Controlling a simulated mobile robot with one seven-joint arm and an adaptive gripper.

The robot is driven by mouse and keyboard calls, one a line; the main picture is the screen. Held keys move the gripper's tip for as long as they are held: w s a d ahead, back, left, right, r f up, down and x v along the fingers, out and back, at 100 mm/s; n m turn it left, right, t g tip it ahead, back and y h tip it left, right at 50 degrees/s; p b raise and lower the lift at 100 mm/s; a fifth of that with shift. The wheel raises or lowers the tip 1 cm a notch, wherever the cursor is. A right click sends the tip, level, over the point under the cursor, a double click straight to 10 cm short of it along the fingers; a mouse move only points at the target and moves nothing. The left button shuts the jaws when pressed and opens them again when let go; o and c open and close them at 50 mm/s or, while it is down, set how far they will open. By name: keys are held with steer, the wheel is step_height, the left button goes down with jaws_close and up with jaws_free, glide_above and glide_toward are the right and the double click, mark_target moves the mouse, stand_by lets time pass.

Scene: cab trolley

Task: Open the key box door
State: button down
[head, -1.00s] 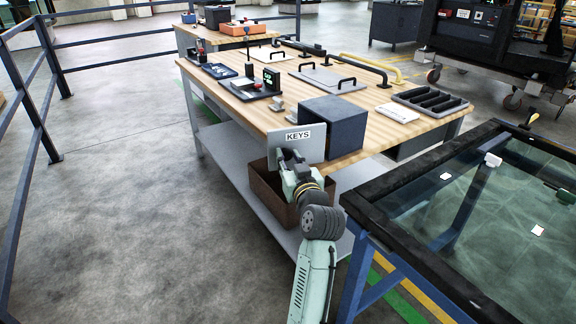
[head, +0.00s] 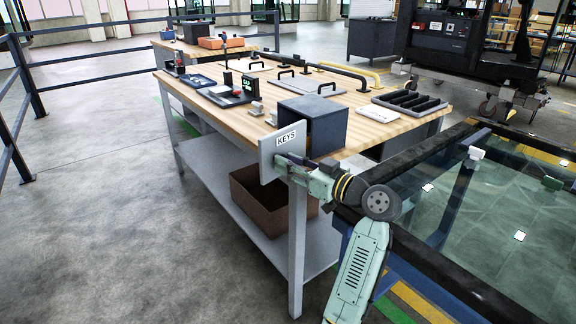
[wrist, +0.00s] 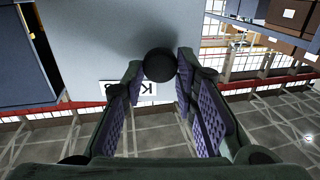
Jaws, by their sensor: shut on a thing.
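The key box (head: 327,133) is a dark blue-grey box on the near edge of the wooden table. Its pale grey door (head: 267,160), labelled KEYS, stands swung out from the front at an angle. My gripper (head: 284,166) is at the door's outer face. In the wrist view, my gripper (wrist: 160,76) is shut on a dark round knob (wrist: 159,65) on the door (wrist: 105,40). The KEYS label shows partly behind the fingers. The box (wrist: 18,65) shows at the left there. The knob is hidden in the head view, and I cannot see the box's inside clearly.
The wooden table (head: 224,117) carries trays, handles and a black slotted tray (head: 409,102). A brown bin (head: 266,203) sits on its lower shelf. A dark-framed glass panel (head: 480,215) is close on the right, beside my arm. The floor at left is open, with a railing beyond.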

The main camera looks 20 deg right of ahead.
steer(key=shift+d, duration=0.1)
steer(key=c, duration=1.3)
jaws_free()
step_height(320, 180, up, 10)
